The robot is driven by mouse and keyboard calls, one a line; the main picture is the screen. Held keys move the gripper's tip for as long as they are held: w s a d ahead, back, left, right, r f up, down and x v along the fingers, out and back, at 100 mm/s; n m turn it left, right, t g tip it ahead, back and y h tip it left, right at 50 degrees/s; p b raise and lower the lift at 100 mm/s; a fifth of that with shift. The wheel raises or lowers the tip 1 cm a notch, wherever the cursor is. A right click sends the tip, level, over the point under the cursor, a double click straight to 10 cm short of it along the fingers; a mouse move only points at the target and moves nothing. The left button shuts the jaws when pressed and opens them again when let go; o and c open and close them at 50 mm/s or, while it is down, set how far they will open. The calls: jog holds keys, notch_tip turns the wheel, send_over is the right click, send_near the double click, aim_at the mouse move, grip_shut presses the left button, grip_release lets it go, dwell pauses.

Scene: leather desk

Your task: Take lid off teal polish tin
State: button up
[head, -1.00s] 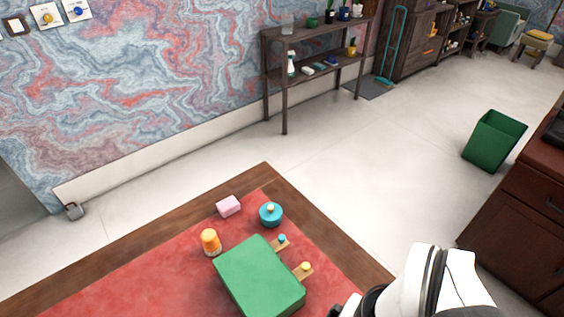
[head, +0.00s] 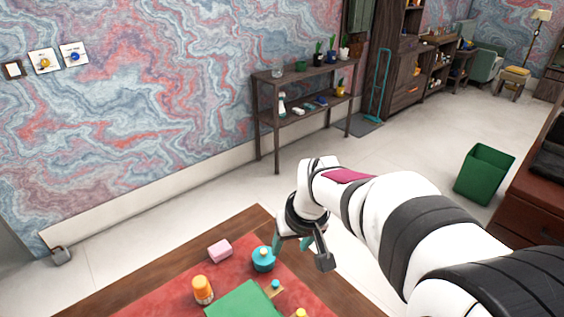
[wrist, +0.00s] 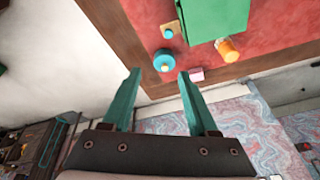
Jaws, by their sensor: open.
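The teal polish tin (head: 263,262) stands upright near the far corner of the red leather desk top, with its lid on and a small pale knob on top. It also shows in the wrist view (wrist: 162,58), beyond my fingertips and roughly between them in the picture. My gripper (head: 290,246) is open and empty, with its teal fingers apart. In the head view it is just right of the tin, pointing down. In the wrist view the gripper (wrist: 159,74) has a clear gap between it and the tin. Contact with the tin does not show.
A pink block (head: 220,250) lies left of the tin. An orange bottle (head: 203,290) and a green box (head: 243,301) are nearer. Small wooden pieces with a teal knob (head: 276,284) and a yellow knob (head: 301,313) stick out beside the box. The wooden desk edge (head: 240,222) is close behind.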

jog(key=n, duration=0.2)
send_near(264, 251)
jog(key=shift+t, duration=0.5)
jog(key=x, duration=0.8)
jog(key=shift+s+a+f, duration=0.15)
jog(key=shift+s+f, duration=0.15)
jog(key=shift+f, duration=0.05)
grip_shut()
